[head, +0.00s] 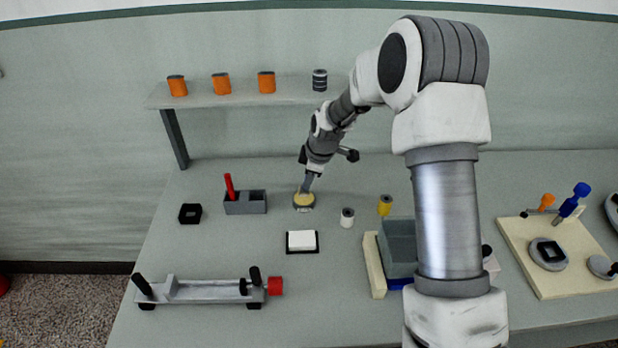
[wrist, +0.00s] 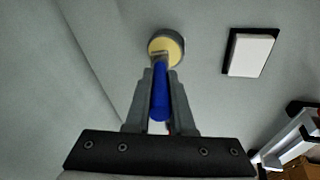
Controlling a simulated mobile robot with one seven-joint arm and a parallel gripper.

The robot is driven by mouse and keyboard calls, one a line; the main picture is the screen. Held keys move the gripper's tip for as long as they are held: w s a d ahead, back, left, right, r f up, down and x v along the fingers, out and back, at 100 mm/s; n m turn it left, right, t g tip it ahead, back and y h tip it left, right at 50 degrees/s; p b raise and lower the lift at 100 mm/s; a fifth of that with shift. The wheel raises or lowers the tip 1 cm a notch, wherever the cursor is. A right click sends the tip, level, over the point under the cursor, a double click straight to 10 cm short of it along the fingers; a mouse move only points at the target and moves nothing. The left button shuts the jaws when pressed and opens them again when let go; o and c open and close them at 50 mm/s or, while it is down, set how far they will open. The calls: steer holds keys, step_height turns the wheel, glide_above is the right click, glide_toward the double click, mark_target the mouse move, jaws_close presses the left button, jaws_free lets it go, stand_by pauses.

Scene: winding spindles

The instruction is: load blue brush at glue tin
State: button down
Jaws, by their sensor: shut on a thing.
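The glue tin (head: 304,201) is a small round grey tin with pale yellow glue, standing on the table near the middle. It also shows in the wrist view (wrist: 166,47). My gripper (head: 309,181) is just above the tin. In the wrist view my gripper (wrist: 159,95) is shut on the blue handle of the blue brush (wrist: 160,93). The brush points at the tin, and its tip meets or overlaps the yellow glue. I cannot tell how deep the tip is. In the head view the brush is mostly hidden by my gripper.
A grey holder (head: 245,203) with a red brush (head: 229,186) stands left of the tin. A white pad (head: 301,241) lies in front. A white spool (head: 347,217) and a yellow spool (head: 385,205) stand to the right. A shelf (head: 230,100) with several spools is behind.

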steer(key=shift+f+b, duration=0.55)
steer(key=shift+b, duration=0.15)
stand_by(1.9)
steer(key=shift+r+p, duration=1.8)
steer(key=shift+r, duration=1.75)
